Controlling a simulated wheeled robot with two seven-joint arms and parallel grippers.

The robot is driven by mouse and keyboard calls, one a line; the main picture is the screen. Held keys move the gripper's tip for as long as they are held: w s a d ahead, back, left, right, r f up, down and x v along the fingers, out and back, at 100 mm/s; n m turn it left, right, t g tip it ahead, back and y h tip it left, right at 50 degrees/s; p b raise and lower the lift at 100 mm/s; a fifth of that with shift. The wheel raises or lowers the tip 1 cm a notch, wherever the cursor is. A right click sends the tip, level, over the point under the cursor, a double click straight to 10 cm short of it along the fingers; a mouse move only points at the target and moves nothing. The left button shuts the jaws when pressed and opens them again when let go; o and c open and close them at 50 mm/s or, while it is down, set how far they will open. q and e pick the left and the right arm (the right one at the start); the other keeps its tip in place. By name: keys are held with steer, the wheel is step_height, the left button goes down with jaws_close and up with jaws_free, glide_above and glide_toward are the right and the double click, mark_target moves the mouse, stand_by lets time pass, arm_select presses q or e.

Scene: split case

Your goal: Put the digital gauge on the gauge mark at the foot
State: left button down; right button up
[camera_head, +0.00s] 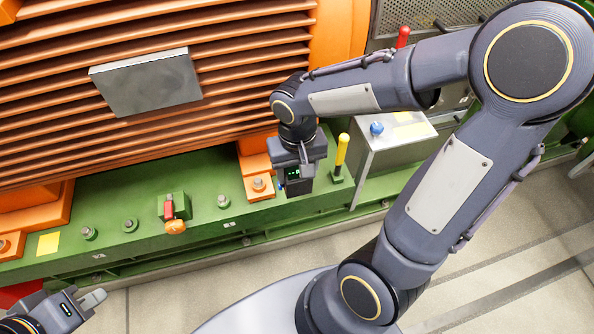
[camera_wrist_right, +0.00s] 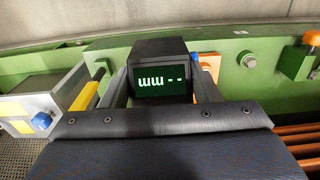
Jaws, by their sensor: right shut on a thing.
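A yellow square (camera_head: 48,244) lies on the base beside the left foot (camera_head: 20,230). No mark shows under the gauge. My left gripper (camera_head: 88,298) is at the lower left, away from the gauge; its opening is unclear.
A yellow post (camera_head: 341,155) stands close right of the gauge. Orange fins rise behind.

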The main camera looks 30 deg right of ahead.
steer(key=shift+w+d+f+b, duration=0.4)
steer(key=shift+w+d+f, duration=0.25)
steer(key=shift+w+f, duration=0.75)
steer(key=shift+w+d+f+b, duration=0.45)
steer(key=shift+w+d+f, duration=0.3)
steer(key=shift+f, duration=1.3)
steer(key=shift+w+d+f+b, duration=0.5)
steer(key=shift+w+f, duration=0.7)
steer(key=shift+f, duration=0.5)
steer(key=shift+f, duration=0.1)
steer(key=shift+f, duration=0.15)
steer(key=o, duration=1.1)
